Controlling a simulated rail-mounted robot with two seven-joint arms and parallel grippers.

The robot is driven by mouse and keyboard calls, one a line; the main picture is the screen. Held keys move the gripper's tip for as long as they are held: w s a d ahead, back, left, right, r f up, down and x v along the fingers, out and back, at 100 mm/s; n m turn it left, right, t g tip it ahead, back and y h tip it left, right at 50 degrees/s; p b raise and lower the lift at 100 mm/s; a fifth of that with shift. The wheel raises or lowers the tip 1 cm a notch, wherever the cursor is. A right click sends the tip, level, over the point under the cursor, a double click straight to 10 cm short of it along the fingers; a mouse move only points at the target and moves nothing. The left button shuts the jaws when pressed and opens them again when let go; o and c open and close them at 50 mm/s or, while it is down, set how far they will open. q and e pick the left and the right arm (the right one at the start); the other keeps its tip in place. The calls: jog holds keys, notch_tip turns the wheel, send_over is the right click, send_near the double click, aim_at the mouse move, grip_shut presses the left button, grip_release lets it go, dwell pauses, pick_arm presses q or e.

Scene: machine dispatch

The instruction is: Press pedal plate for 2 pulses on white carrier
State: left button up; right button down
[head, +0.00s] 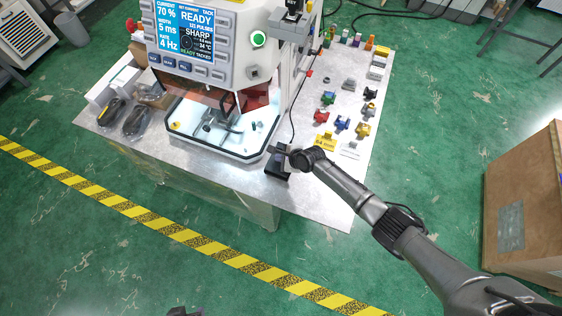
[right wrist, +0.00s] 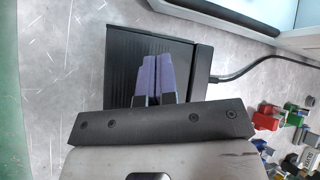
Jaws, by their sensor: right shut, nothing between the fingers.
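The pedal plate (head: 279,165) is a small black block on the grey table, in front of the machine at its right corner. In the right wrist view the pedal plate (right wrist: 122,60) is a dark ridged pad with a cable leaving its side. My right gripper (head: 275,150) is over the pedal, its purple fingers (right wrist: 153,62) shut together and empty, pointing at the pad. I cannot tell whether they touch it. The machine's screen (head: 184,33) reads READY. I cannot make out a white carrier for certain in the lit work chamber (head: 215,128). A dark piece at the head view's bottom edge may be my left gripper.
Bagged black items (head: 125,115) lie at the left. A cardboard box (head: 525,205) stands on the floor at right. Striped floor tape runs in front.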

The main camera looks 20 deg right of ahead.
dwell(0.3)
jog(key=shift+f, duration=0.35)
dwell(0.4)
jog(key=shift+s+f+b, duration=0.1)
jog(key=shift+f+b, duration=0.25)
dwell(0.4)
jog(key=shift+r+p, duration=1.05)
jog(key=shift+p, duration=0.1)
jog(key=shift+r, duration=0.1)
